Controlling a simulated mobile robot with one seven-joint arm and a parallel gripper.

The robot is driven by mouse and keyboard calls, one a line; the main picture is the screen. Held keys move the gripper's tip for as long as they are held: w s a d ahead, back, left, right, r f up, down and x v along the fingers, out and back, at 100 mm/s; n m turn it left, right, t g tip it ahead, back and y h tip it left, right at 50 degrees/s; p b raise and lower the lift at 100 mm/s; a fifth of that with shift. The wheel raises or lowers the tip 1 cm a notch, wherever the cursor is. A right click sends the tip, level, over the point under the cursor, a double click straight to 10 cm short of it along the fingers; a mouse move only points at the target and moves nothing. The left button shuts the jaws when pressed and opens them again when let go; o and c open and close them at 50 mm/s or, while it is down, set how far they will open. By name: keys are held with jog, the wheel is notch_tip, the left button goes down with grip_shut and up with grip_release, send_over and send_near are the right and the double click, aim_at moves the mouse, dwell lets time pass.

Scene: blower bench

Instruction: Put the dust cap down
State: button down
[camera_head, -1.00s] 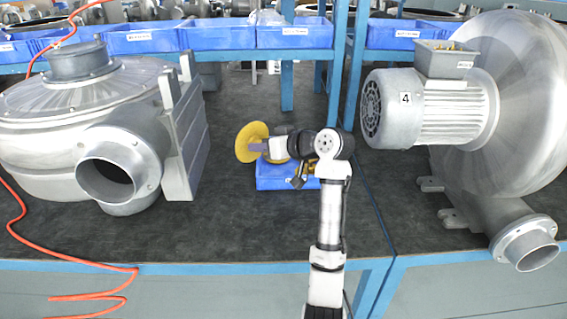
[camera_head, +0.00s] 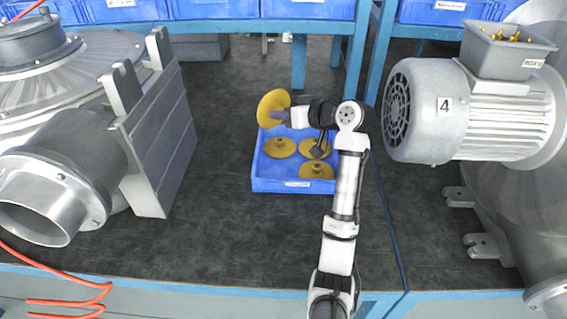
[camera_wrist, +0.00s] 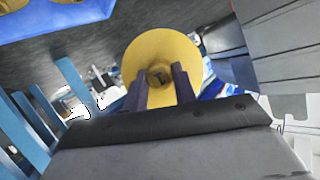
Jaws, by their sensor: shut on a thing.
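A round yellow dust cap (camera_head: 273,107) is held on edge at the end of my arm, above the left back part of a blue tray. My gripper (camera_head: 284,116) is shut on it. In the wrist view the two fingers of my gripper (camera_wrist: 160,80) close on the small hub at the middle of the dust cap (camera_wrist: 150,48). The blue tray (camera_head: 262,186) lies on the dark bench top and holds several yellow caps, one of them at the front right (camera_head: 317,171). My arm hides part of the tray's right side.
A grey blower housing (camera_head: 150,150) with a round outlet stands at the left. Blue bins (camera_head: 215,8) line the shelf behind. The dark bench top (camera_head: 215,240) in front of the tray is clear.

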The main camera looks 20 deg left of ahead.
notch_tip(320, 180, down, 17)
jog(key=p, duration=0.3)
jog(key=shift+r, duration=0.15)
jog(key=shift+f, duration=0.2)
jog(key=shift+f+b, duration=0.3)
jog(key=shift+f, duration=0.15)
jog(key=c, duration=1.1)
grip_release()
jog(key=shift+r, duration=0.1)
jog(key=shift+r+p, duration=0.4)
jog(key=shift+p, duration=0.15)
jog(key=b+v, duration=0.4)
jog(key=v, duration=0.8)
